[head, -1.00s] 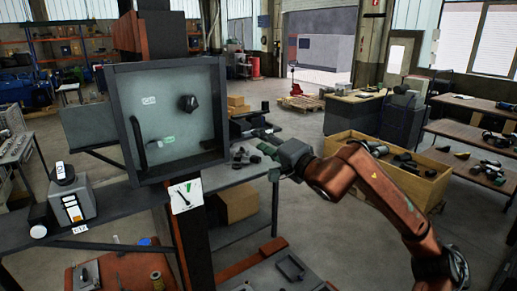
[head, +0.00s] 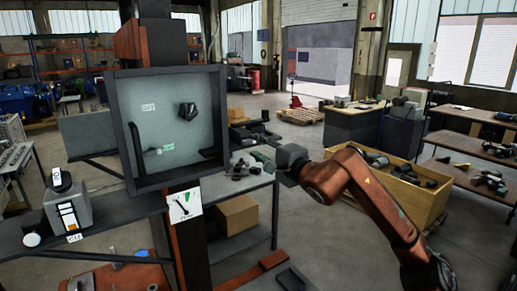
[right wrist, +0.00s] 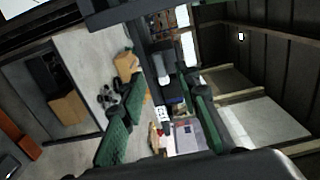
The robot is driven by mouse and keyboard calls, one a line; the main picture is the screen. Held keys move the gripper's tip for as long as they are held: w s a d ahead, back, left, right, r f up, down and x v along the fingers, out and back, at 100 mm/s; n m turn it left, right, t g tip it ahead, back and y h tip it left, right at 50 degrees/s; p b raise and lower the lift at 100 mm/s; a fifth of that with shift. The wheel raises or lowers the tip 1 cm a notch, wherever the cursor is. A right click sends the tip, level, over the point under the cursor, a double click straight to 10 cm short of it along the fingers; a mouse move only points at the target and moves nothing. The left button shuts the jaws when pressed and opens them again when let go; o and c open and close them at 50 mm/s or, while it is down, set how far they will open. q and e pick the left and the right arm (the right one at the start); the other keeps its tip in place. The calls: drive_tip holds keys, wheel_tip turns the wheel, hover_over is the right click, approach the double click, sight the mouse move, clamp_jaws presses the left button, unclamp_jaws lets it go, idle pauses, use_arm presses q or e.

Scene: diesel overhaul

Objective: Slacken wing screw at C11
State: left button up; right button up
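A dark wing-shaped knob (head: 187,110) sits on the pale back panel of an open-fronted grey box (head: 118,130), right of a small white label (head: 148,107). The label's text is too small to read surely. A black bar handle (head: 136,148) is at the panel's left, with a green tag (head: 168,147) low down. My right gripper (head: 263,158) is right of the box, apart from it and the knob. In the right wrist view its two green-padded fingers (right wrist: 160,95) stand apart with nothing between them. My left gripper is not in view.
A grey device (head: 68,208) with a labelled front stands on the left bench. A white gauge card (head: 184,205) hangs below the box. A table (head: 255,185) with dark parts is behind my right gripper. A wooden crate (head: 405,200) stands at the right.

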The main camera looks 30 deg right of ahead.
sight(250, 143)
drive_tip(key=shift+w, duration=0.1)
idle(0.3)
drive_tip(key=shift+w+a+p, duration=0.2)
drive_tip(key=shift+w+p, duration=0.75)
drive_tip(key=shift+w, duration=0.9)
clamp_jaws()
